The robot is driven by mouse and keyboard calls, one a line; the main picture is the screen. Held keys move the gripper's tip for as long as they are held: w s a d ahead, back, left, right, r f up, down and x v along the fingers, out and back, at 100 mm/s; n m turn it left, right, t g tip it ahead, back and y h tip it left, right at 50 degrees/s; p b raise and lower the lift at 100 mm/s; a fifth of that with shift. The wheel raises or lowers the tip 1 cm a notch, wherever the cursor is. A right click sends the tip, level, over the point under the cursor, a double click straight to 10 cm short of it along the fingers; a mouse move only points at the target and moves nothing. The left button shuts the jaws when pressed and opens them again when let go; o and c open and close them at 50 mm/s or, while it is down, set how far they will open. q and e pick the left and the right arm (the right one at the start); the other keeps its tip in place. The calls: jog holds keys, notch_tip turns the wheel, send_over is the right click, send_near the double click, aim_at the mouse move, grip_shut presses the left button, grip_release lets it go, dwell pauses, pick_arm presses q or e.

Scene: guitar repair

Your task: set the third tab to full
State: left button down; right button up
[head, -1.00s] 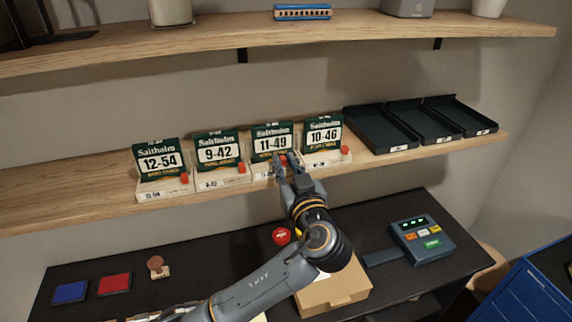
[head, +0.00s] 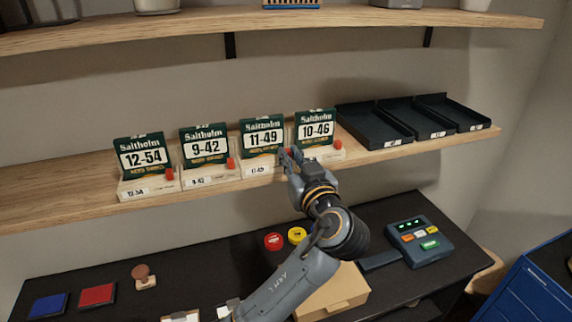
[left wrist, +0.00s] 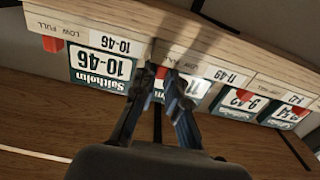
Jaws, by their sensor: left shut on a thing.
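Four Saltholm packs stand on wooden bases along the shelf. The third from the left is the 11-49 pack (head: 262,134), on its base (head: 259,169). My left gripper (head: 290,156) is at the right end of this base, its fingers shut on the small red tab, which they hide in the head view. In the left wrist view a bit of the red tab (left wrist: 160,73) shows between the fingertips (left wrist: 161,82). LOW and FULL marks show on the base fronts; the tab's exact place against its marks is unclear. My right gripper is not in view.
The 10-46 pack (head: 315,127) with its red tab (head: 338,145) stands close on the right, the 9-42 pack (head: 205,146) on the left. Black trays (head: 373,127) sit further right. Below are a keypad device (head: 419,241), red and yellow round items and a cardboard box (head: 335,290).

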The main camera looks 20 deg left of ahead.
pick_arm(q)
jog(key=shift+d, duration=0.1)
jog(key=c, duration=1.4)
grip_release()
jog(key=shift+w+d, duration=0.1)
jog(key=shift+o, duration=0.2)
jog(key=v, duration=0.7)
jog(key=shift+d, duration=0.2)
